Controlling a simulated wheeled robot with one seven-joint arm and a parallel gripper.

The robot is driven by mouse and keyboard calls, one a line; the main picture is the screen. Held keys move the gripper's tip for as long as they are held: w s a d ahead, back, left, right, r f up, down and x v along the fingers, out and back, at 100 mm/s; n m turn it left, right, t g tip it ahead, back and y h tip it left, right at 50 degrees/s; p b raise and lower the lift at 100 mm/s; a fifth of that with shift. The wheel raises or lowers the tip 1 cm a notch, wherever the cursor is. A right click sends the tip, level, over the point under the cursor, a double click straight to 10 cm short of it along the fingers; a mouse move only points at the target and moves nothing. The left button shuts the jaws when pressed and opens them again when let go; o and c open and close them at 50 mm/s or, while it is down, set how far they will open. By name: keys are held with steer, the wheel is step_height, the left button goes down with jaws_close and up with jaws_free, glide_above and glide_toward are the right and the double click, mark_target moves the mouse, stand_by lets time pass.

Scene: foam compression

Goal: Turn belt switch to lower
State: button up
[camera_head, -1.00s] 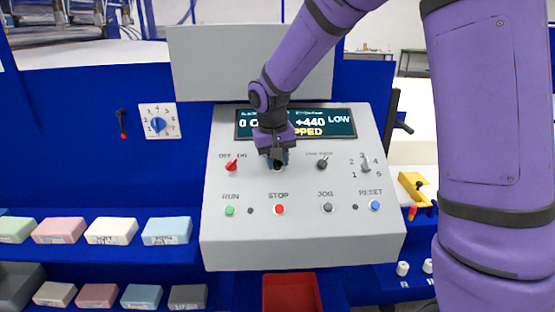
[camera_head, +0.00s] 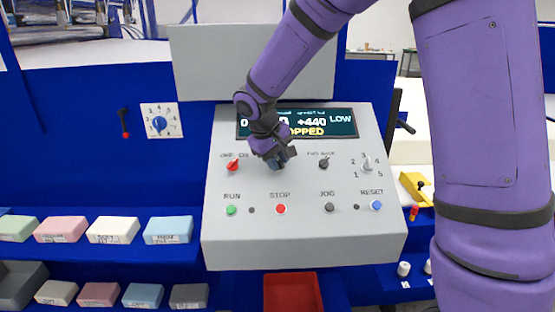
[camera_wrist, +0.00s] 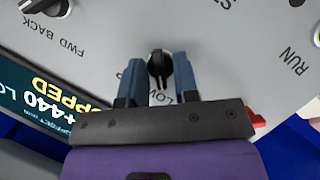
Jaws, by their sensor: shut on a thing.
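The belt switch (camera_wrist: 157,64) is a black rotary knob on the grey panel (camera_head: 303,235). In the wrist view it stands between the two blue-grey fingers of my gripper (camera_wrist: 159,72), with a partly covered "LOW" label beside it. In the head view my gripper (camera_head: 278,162) is at the panel's upper row, between the red OFF/ON switch (camera_head: 232,166) and the FWD/BACK switch (camera_head: 323,163), and hides the belt switch. My gripper is shut on the knob and tilted. The display (camera_head: 335,122) above reads "+440 LOW" and ends in "OPPED", partly covered by my arm.
RUN (camera_head: 231,210), STOP (camera_head: 280,209), JOG (camera_head: 329,208) and RESET (camera_head: 376,205) buttons line the lower panel. A numbered selector (camera_head: 366,164) is at right. Foam blocks (camera_head: 113,230) lie on shelves at left. A red bin (camera_head: 292,292) is below.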

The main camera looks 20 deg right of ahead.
steer(key=o, duration=0.6)
steer(key=v, duration=1.1)
steer(key=s+d+r+m+t+y, duration=0.1)
steer(key=s+d+r, duration=0.2)
steer(key=s, duration=0.3)
steer(key=s+d+r+m+y, duration=0.1)
steer(key=s+d+r, duration=0.25)
steer(key=s, duration=0.35)
steer(key=s+d+t, duration=0.1)
steer(key=s, duration=0.4)
steer(key=s+d+f+m+t+y, duration=0.1)
steer(key=s, duration=0.4)
steer(key=s+d+f+t, duration=0.1)
steer(key=s+d, duration=0.1)
steer(key=s, duration=0.3)
steer(key=shift+s+d+f+m+y, duration=0.1)
steer(key=shift+s+f+m+y, duration=0.05)
steer(key=shift+s+m+y, duration=0.2)
